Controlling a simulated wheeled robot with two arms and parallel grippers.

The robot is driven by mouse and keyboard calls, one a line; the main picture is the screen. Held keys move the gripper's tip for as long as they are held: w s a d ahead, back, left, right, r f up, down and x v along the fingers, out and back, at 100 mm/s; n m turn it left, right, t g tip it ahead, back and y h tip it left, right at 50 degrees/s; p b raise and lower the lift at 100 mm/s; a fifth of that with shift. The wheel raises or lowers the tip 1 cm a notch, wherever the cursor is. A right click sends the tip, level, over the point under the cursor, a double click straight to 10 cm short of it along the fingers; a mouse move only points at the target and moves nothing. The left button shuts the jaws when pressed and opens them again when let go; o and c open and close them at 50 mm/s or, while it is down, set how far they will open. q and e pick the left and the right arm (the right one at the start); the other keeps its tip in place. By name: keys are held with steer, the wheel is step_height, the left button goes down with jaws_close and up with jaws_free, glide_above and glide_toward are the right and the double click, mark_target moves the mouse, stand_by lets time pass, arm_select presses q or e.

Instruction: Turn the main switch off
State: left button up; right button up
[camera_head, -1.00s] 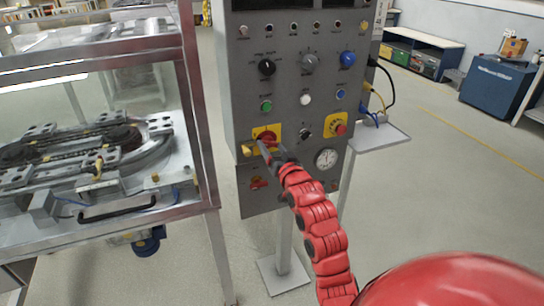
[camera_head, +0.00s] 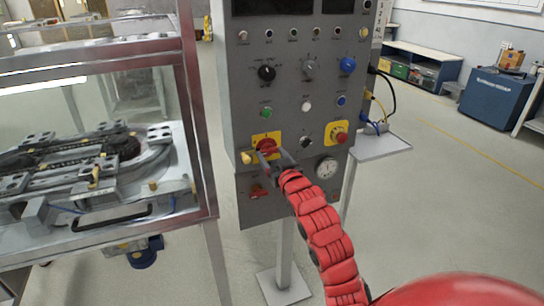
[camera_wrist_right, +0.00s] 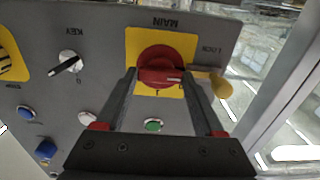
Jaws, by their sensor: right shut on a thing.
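The main switch is a red rotary knob (camera_head: 266,145) on a yellow plate, low on the left of the grey control panel (camera_head: 231,80). In the right wrist view the knob (camera_wrist_right: 160,62) sits beneath the word MAIN, with its grip bar lying across the picture. My right gripper (camera_head: 270,156) is at the knob, one finger on each side, and is shut on it. The wrist view shows the same gripper (camera_wrist_right: 158,82) with its fingertips against the bar's ends. My left gripper is not in view.
A red emergency button (camera_head: 340,136) and a gauge (camera_head: 326,168) are to the right. A smaller red switch (camera_head: 257,191) is below. A glazed machine frame (camera_head: 203,120) stands close on the left.

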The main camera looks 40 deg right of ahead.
steer(key=shift+f, duration=0.15)
steer(key=o, duration=1.4)
steer(key=p+v, duration=1)
steer(key=v, duration=0.7)
steer(key=shift+s+a+p, duration=0.15)
steer(key=shift+p, duration=0.2)
